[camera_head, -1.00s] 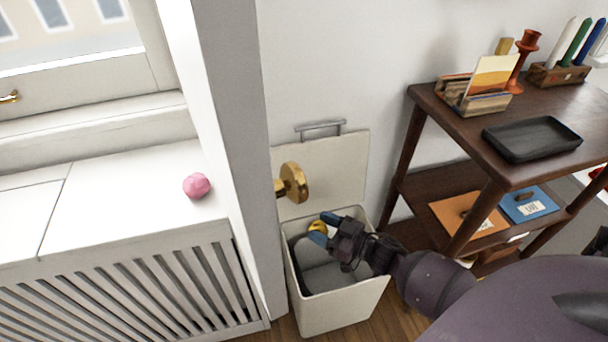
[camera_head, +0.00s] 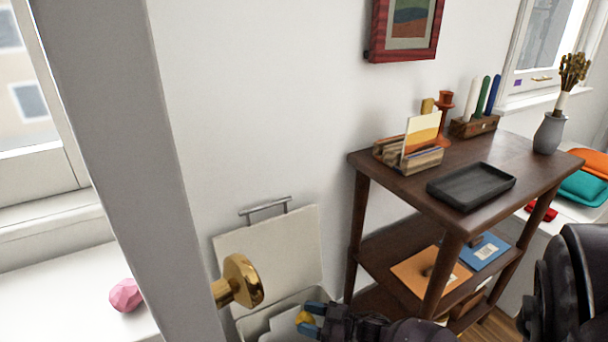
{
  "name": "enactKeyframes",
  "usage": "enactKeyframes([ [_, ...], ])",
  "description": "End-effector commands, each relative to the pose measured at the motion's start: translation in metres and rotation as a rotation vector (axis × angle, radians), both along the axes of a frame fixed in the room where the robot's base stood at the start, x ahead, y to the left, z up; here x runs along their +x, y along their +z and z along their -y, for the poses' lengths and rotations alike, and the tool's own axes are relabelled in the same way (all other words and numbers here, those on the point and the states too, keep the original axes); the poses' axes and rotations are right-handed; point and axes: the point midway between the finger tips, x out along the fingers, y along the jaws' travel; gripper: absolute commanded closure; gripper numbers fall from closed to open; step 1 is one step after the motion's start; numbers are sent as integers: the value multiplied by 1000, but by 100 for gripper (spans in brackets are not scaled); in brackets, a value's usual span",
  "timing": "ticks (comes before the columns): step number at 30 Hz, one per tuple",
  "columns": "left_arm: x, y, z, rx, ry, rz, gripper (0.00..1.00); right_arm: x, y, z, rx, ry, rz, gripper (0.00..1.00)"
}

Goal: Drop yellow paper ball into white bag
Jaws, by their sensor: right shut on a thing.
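The yellow paper ball (camera_head: 304,317) is small and partly hidden between the blue fingertips of my right gripper (camera_head: 309,320). The gripper is shut on it, low in the head view, over the opening of the white bag. My left gripper is not in view.
A brass knob (camera_head: 242,281) juts out in front of the raised flap. A grey post (camera_head: 125,130) stands left of the bag. A dark wooden shelf (camera_head: 375,190) with a black tray (camera_head: 470,186) stands to the right. A pink paper ball (camera_head: 125,296) lies on the sill.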

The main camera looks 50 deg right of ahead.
Motion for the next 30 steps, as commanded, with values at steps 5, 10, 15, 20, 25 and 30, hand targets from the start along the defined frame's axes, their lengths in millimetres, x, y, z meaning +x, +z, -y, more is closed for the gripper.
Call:
enactKeyframes([
  [5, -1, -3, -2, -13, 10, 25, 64, -1, -13, 0, -1, -1, -3, 68],
  [10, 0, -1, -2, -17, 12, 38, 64, 1, -13, 0, -1, 0, 3, 68],
  [15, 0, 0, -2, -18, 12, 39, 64, 1, -12, 0, -1, 0, 4, 68],
  [20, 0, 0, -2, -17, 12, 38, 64, 1, -12, 0, -1, 0, 4, 26],
  [25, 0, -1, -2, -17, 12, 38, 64, 1, -12, 0, -1, 0, 3, 16],
  [30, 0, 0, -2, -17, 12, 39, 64, 1, -11, 0, -1, 0, 3, 16],
])
